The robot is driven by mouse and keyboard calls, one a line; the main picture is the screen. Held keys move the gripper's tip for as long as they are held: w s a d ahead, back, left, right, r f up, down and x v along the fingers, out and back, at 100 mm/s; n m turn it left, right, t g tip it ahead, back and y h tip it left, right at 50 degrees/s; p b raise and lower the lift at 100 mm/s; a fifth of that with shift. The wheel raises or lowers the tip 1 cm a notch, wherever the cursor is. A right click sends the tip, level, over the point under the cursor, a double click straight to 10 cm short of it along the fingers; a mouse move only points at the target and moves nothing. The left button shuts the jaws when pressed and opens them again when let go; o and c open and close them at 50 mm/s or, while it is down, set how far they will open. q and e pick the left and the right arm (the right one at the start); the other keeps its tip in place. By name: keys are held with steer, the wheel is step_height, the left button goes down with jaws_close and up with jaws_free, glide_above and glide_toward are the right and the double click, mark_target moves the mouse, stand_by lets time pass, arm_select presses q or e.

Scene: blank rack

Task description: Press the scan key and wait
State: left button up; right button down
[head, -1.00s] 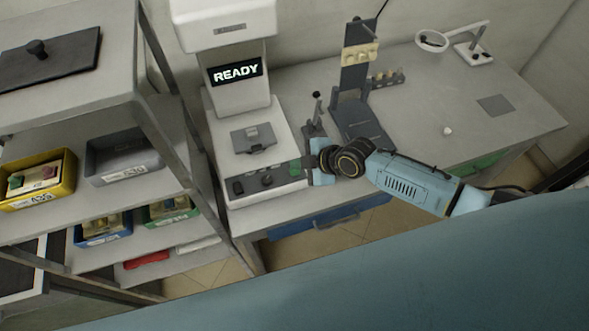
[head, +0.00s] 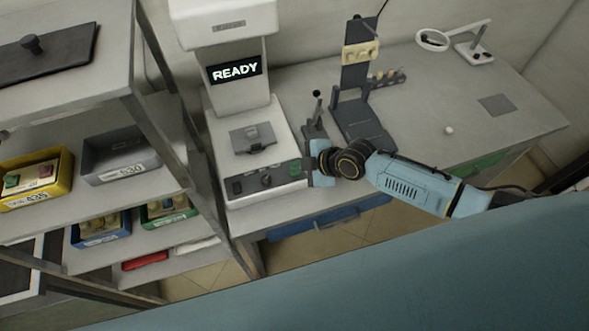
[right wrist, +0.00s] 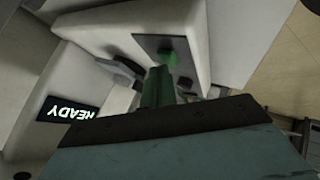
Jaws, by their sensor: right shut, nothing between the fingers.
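The white scanner (head: 217,150) stands on the bench, and its display (head: 235,71) reads READY. The display also shows upside down in the right wrist view (right wrist: 67,109). A dark control panel (head: 252,184) is on the scanner's front. In the right wrist view a green key (right wrist: 170,58) sits on that panel. My right gripper (head: 296,168) is shut and empty, its greenish fingers (right wrist: 158,88) pointing at the panel's right end by the key. I cannot tell whether the fingertips touch the key. My left gripper is out of view.
A shelf rack (head: 165,95) with bins stands left of the bench. A dark stand (head: 352,105) and a small post (head: 315,118) are right of the scanner. A magnifier lamp (head: 433,40) is at the back right. The bench's right part is mostly clear.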

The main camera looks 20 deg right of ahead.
steer(key=shift+f+b, duration=0.3)
steer(key=shift+f, duration=0.05)
steer(key=shift+r, duration=0.15)
stand_by(0.4)
steer(key=shift+r+p, duration=0.75)
step_height(320, 180, up, 5)
steer(key=p, duration=0.4)
stand_by(0.6)
